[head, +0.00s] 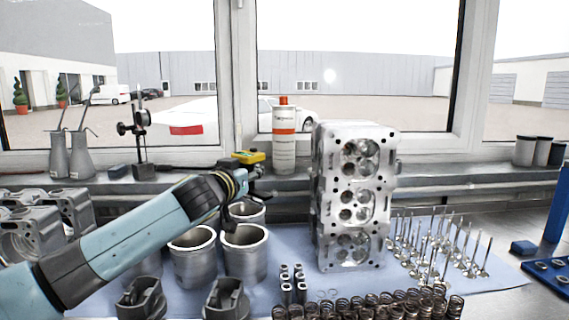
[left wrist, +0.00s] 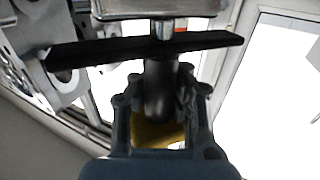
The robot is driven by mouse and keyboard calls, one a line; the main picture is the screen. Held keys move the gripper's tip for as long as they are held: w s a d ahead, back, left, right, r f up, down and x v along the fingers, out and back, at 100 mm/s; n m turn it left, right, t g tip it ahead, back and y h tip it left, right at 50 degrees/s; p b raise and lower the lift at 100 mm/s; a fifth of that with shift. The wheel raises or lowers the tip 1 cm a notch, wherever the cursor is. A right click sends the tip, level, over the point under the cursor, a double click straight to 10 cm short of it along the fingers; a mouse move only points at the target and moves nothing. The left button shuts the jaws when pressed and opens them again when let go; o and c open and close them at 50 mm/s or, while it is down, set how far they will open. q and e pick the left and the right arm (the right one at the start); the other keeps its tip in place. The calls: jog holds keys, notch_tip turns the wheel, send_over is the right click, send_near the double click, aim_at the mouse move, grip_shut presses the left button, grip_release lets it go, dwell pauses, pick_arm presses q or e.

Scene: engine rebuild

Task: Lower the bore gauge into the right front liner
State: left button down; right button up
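The bore gauge (head: 249,157) shows a yellow dial head above my left gripper (head: 248,184). In the left wrist view my left gripper's fingers (left wrist: 158,100) are closed on both sides of the gauge's dark grip (left wrist: 160,92), with yellow behind it. The right front liner (head: 245,252) is an open grey metal cylinder standing on the blue mat. The gripper is above and behind its mouth; the gauge's lower end cannot be made out. The left front liner (head: 194,258) stands beside it. A rear liner (head: 250,212) shows partly behind the gripper. My right gripper is not in view.
The upright cylinder head (head: 353,195) stands close to the right of the liners. Pistons (head: 226,299), small metal cylinders (head: 287,290) and several springs (head: 370,305) lie in front. An orange-and-white can (head: 284,140) stands on the sill behind. Several valves (head: 440,250) stand at the right.

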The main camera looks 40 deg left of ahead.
aim_at(244, 199)
pick_arm(q)
jog(key=shift+s+a+f, duration=0.15)
jog(key=shift+a+f, duration=0.05)
jog(key=shift+f, duration=0.3)
jog(key=shift+s+a+f, duration=0.15)
jog(key=shift+s+f, duration=0.05)
jog(key=shift+f, duration=0.1)
jog(key=shift+s+a+f, duration=0.1)
jog(key=shift+s+f, duration=0.2)
jog(key=shift+f+b, duration=0.7)
jog(key=shift+f, duration=0.05)
notch_tip(244, 199, down, 3)
jog(key=b, duration=0.2)
jog(key=shift+b, duration=0.3)
notch_tip(244, 199, down, 4)
jog(key=b, duration=0.3)
jog(key=shift+r+b, duration=0.2)
jog(key=shift+b, duration=0.15)
jog(key=shift+f+b, duration=0.2)
jog(key=shift+b, duration=0.1)
